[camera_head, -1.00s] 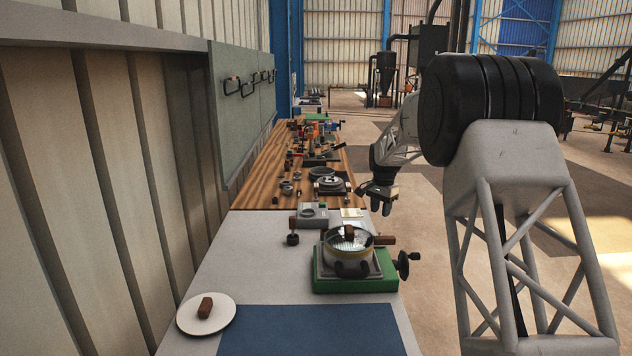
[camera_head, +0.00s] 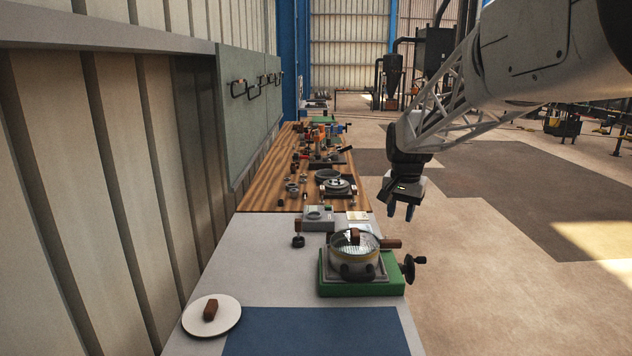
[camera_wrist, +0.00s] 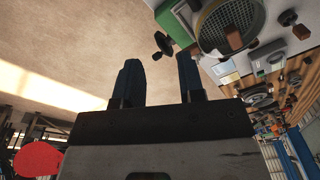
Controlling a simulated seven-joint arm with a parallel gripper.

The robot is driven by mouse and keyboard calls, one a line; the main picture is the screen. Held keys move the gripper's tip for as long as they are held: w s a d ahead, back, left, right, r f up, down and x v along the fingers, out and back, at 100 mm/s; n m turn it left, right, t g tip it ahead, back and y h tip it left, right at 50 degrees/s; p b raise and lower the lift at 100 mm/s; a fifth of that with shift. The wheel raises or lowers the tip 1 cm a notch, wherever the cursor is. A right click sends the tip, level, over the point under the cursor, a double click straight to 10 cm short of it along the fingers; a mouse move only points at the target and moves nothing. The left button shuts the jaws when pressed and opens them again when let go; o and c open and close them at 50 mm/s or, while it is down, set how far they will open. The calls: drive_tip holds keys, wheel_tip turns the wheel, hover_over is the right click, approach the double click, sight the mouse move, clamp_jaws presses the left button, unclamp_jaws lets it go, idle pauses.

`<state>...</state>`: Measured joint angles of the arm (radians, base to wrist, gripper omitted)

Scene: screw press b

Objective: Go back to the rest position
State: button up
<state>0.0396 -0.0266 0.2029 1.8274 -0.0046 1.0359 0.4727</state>
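My gripper (camera_head: 400,211) hangs in the air to the right of the bench, over the floor, with its fingers pointing down. In the wrist view its two dark fingers (camera_wrist: 160,82) stand apart with nothing between them. A round pan-like vessel with a glass top (camera_head: 354,254) and a brown knob sits on a green press base (camera_head: 345,289) with a hand crank (camera_head: 411,268) at its right side. The vessel also shows at the top right of the wrist view (camera_wrist: 228,25). The gripper is clear of it.
A white plate (camera_head: 226,324) with a brown block (camera_head: 210,311) lies near a blue mat (camera_head: 310,335). A grey box (camera_head: 318,217) and a dark knobbed tool (camera_head: 298,238) stand behind the press. The wooden bench (camera_head: 262,197) beyond is cluttered. Open floor lies to the right.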

drive_tip(key=s+a+f+n, duration=0.1)
drive_tip(key=s+f+n, duration=0.1)
drive_tip(key=s, duration=1.8)
drive_tip(key=s+a+f+n+t, duration=0.1)
drive_tip(key=s+f+n, duration=0.2)
drive_tip(key=s, duration=1.7)
drive_tip(key=shift+s+a+f+n, duration=0.15)
drive_tip(key=shift+s+a+n, duration=0.15)
drive_tip(key=shift+s, duration=0.1)
drive_tip(key=shift+o, duration=0.3)
